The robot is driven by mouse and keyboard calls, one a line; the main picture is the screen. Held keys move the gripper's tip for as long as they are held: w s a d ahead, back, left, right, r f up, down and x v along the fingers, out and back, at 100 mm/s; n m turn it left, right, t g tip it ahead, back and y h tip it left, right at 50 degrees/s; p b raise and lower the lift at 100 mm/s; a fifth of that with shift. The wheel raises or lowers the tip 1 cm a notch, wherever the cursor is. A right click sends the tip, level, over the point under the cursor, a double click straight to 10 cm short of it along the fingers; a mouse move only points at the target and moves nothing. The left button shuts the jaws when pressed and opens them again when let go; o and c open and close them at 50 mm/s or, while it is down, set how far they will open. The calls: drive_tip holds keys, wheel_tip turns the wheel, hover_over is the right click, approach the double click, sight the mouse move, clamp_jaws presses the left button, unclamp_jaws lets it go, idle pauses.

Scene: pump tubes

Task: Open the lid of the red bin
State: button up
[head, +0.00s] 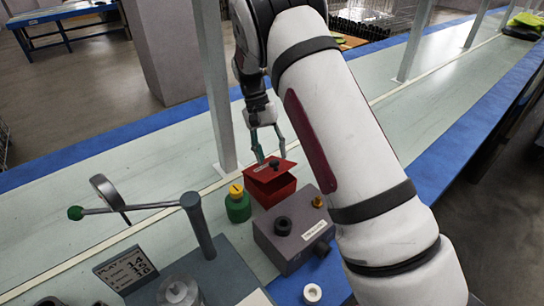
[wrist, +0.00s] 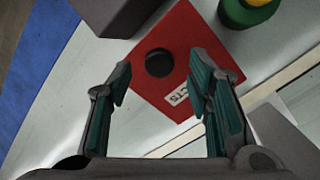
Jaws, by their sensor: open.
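The red bin (head: 283,192) stands on the bench, with its red lid (head: 262,170) on top. A black knob (head: 274,162) sits on the lid, and a small white label is near one edge. My gripper (head: 271,158) is open and empty, pointing down just above the lid. In the wrist view the lid (wrist: 185,40) lies beyond the fingers, and the knob (wrist: 159,63) shows between the open fingertips (wrist: 160,76), apart from both.
A green bottle with a yellow cap (head: 237,205) stands close left of the bin. A grey box (head: 290,232) with a black fitting is in front. A lever stand (head: 200,225) is further left, and a metal post (head: 215,90) rises behind.

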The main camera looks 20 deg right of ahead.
drive_tip(key=v, duration=0.5)
drive_tip(key=shift+w+r, duration=0.15)
drive_tip(key=shift+r, duration=0.15)
drive_tip(key=c, duration=0.7)
drive_tip(key=shift+m+p, duration=0.3)
drive_tip(key=shift+m, duration=0.2)
clamp_jaws()
drive_tip(key=m+t+y+p, duration=0.3)
drive_tip(key=m+t+p, duration=0.45)
drive_tip(key=m, duration=1.95)
approach(282, 169)
wheel_tip(282, 169, up, 4)
drive_tip(key=s+a+g+p, duration=0.2)
drive_tip(key=f, duration=0.3)
drive_tip(key=w+f+b, duration=0.1)
drive_tip(key=f, duration=0.6)
drive_tip(key=shift+w+a+f+b, duration=0.15)
drive_tip(key=shift+w+a+b, duration=0.15)
drive_tip(key=shift+b, duration=0.1)
